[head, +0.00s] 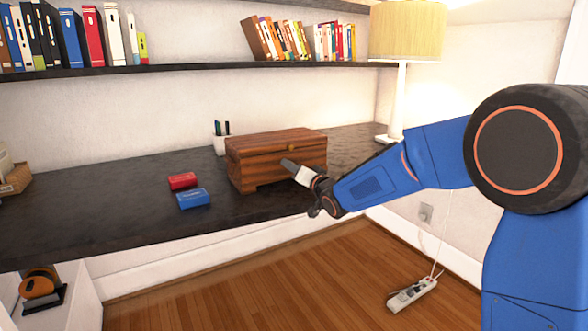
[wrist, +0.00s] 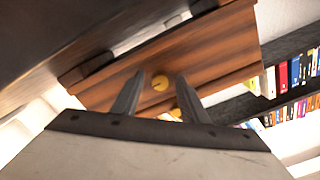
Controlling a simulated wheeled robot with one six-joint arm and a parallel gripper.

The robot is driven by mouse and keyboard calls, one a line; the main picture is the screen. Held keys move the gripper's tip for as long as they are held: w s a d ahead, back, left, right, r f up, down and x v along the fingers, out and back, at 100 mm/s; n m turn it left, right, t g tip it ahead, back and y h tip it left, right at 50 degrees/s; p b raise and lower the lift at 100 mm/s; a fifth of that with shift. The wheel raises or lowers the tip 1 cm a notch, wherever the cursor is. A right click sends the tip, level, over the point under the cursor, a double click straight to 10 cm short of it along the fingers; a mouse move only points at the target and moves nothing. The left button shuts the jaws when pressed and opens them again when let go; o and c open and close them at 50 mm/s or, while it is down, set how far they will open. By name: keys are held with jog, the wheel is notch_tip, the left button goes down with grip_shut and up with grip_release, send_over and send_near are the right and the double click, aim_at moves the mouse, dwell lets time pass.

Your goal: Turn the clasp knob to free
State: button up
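A brown wooden chest (head: 262,160) with a closed lid stands on the dark desk in the head view. Its front fills the middle of the wrist view (wrist: 215,45), which is turned nearly upside down. In the head view my gripper (head: 288,164) is at the chest's front. I cannot tell whether it touches the knob.
A red box (head: 183,181) and a blue box (head: 193,198) lie on the desk (head: 110,215) left of the chest. A pen cup (head: 220,143) stands behind it. A lamp (head: 402,95) stands at the back right. A bookshelf (head: 190,68) runs above. The desk's left front is clear.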

jog(key=shift+s, duration=0.1)
jog(key=v, duration=1.7)
jog(key=shift+d, duration=0.25)
jog(key=s+d+f+m+g+h, duration=0.15)
jog(key=s+d+h, duration=0.35)
jog(key=d, duration=0.5)
jog(key=s+d+f+n+g+h, duration=0.1)
jog(key=s+d+f+g+h, duration=0.2)
jog(key=s+d, duration=0.5)
jog(key=s+d+f+g, duration=0.2)
jog(key=s, duration=0.6)
jog(key=s+d+f+g+h, duration=0.1)
jog(key=s+d+f, duration=0.2)
jog(key=s, duration=0.5)
jog(key=s+d+f+g+h, duration=0.1)
jog(key=s+d+f+g, duration=0.1)
jog(key=s, duration=0.7)
jog(key=shift+d+f+g, duration=0.2)
jog(key=shift+d+g, duration=0.15)
jog(key=shift+d, duration=0.05)
